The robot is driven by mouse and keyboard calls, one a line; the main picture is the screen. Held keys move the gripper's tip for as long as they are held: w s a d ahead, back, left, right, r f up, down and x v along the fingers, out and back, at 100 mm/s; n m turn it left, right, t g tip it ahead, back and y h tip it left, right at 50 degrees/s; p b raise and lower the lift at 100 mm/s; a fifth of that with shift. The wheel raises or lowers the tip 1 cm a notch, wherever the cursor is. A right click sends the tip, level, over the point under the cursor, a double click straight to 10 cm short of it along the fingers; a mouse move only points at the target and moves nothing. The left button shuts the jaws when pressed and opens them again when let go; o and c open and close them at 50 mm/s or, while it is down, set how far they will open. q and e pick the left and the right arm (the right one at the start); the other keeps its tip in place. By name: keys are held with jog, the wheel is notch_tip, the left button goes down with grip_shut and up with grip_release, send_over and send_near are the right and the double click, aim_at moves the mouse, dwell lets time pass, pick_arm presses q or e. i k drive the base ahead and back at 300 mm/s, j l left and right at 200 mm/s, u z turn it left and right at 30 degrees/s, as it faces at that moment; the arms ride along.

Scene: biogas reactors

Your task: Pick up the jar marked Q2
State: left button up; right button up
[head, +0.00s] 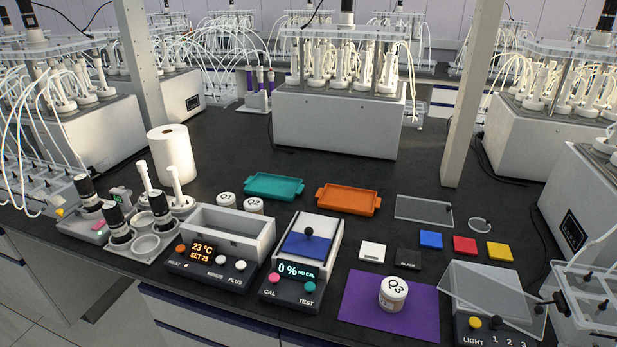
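A white-lidded jar (393,294) stands upright on the purple mat (360,317) at the front; its lid reads Q3. Two more white-lidded jars stand side by side behind the heating bath: a left jar (226,201) and a right jar (253,206). Their lid marks are too small to read surely, so I cannot tell which is Q2. The bath partly hides the lower parts of both. Neither of my grippers shows in the head view.
The heating bath (232,228) and a blue-topped device (308,243) stand before the two jars. A paper roll (171,154) and a teal tray (274,186) are near them. An orange tray (348,199) lies further right. The bench middle behind the trays is clear.

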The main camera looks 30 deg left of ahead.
aim_at(253, 206)
jog(key=u, duration=1.3)
jog(key=i+j, duration=0.15)
jog(key=j, duration=0.2)
jog(key=i+j+z, duration=0.15)
jog(key=j, duration=0.2)
jog(key=i+j, duration=0.15)
jog(key=j, duration=0.2)
jog(key=i+j+z, duration=0.1)
jog(key=j, duration=0.25)
